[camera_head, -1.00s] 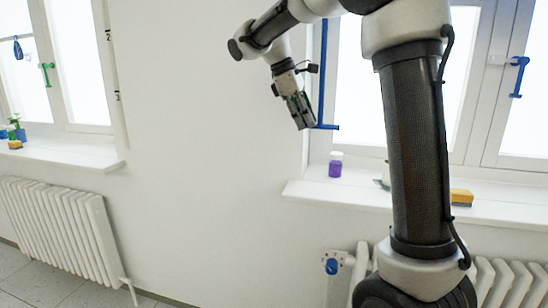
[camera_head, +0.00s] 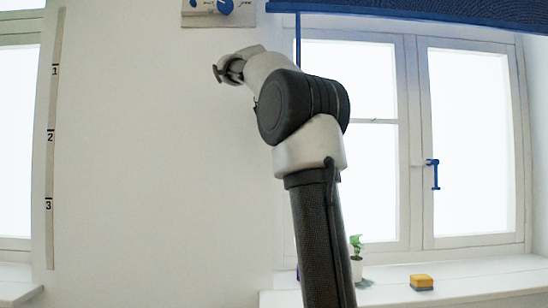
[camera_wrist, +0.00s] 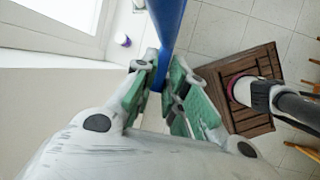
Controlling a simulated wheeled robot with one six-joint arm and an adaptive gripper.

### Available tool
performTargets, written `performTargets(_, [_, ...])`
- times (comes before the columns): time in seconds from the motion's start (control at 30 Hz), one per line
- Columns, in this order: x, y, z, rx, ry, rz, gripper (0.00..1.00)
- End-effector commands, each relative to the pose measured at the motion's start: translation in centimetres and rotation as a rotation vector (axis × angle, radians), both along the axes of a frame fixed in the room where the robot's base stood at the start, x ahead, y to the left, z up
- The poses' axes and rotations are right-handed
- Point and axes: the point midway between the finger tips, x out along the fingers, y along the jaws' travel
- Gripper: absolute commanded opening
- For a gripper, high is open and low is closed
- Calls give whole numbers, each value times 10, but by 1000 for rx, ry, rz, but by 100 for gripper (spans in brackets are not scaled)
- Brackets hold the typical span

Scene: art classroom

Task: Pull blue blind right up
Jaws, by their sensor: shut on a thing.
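The blue blind (camera_head: 420,10) hangs rolled high across the top of the right window in the head view, its lower edge above the panes. A thin blue pull rod (camera_head: 298,40) hangs from its left end and passes behind my arm. In the wrist view my gripper (camera_wrist: 160,76), with green finger pads, is shut on the blue rod (camera_wrist: 168,25), which runs between the fingers. In the head view my fingers are hidden behind my arm.
A blue handle (camera_head: 434,173) sticks out from the window. A numbered scale (camera_head: 52,140) is on the left wall. A brown wooden platform (camera_wrist: 240,75) is below.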

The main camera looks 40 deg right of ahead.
Motion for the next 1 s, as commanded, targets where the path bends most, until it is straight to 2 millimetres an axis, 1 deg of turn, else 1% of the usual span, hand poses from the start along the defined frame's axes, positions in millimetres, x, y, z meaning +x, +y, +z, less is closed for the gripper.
performTargets(0.1, [-4, 0, 5, 1, 0, 1, 0])
performTargets(0.43, [-5, 0, 5, 2, 0, 2, 0])
performTargets(0.47, [-4, 0, 5, 2, 0, 2, 16])
performTargets(0.5, [-4, 0, 5, 2, 0, 2, 23])
performTargets(1.0, [-3, 0, 4, 1, 0, 1, 23])
